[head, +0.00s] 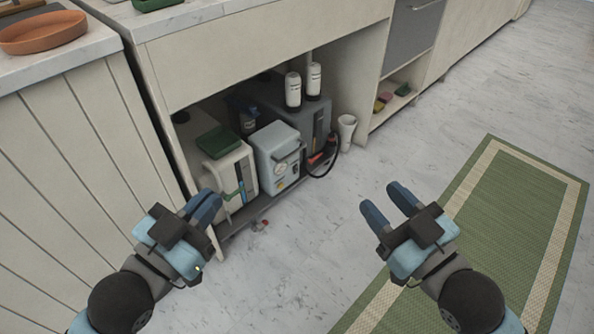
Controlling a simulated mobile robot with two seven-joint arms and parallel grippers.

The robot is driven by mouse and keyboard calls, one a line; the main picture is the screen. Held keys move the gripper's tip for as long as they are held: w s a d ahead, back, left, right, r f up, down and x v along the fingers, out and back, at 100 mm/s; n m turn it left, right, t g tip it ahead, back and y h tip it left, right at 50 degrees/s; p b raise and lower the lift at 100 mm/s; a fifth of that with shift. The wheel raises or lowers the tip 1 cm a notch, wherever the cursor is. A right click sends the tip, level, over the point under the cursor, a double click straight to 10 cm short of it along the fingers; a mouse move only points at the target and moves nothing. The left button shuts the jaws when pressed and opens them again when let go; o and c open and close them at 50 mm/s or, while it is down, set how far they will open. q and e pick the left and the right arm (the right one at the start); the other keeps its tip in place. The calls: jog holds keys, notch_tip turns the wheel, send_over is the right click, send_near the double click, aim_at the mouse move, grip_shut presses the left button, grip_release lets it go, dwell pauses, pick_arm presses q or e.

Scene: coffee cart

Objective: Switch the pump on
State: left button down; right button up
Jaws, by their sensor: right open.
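Several machines stand in the open bay under the counter. A pale blue-grey box (278,158) with a round dial on its front is in the middle. I cannot tell for sure which machine is the pump, and no switch position can be read. My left gripper (207,205) is in front of the bay at the lower left, apart from the machines. Its fingers overlap in this view, so their gap is unclear. My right gripper (389,205) is open and empty above the floor, to the right of the bay.
A cream box (241,178) stands left of the blue-grey one, a dark grey unit (318,128) behind right. White bottles (293,90) stand on top. A black hose (336,158) loops at the right. A green mat (490,215) lies on the clear floor.

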pick_arm(q)
jog(key=s+d+r+n+t+p, duration=0.1)
jog(key=s+r+n+p, duration=0.2)
jog(key=p, duration=0.7)
notch_tip(320, 180, up, 5)
jog(key=shift+f+n+y+p, duration=0.2)
jog(key=shift+n+y+p, duration=0.2)
jog(key=shift+n, duration=0.7)
pick_arm(e)
jog(key=s+a+r+m+t, duration=0.1)
jog(key=s+r+m, duration=0.2)
jog(key=r+m, duration=0.2)
notch_tip(320, 180, up, 3)
jog(key=shift+f+h, duration=0.2)
jog(key=shift+h, duration=0.2)
pick_arm(q)
jog(key=shift+s+d, duration=0.1)
pick_arm(e)
jog(key=shift+s+a, duration=0.1)
pick_arm(q)
jog(key=shift+d, duration=0.15)
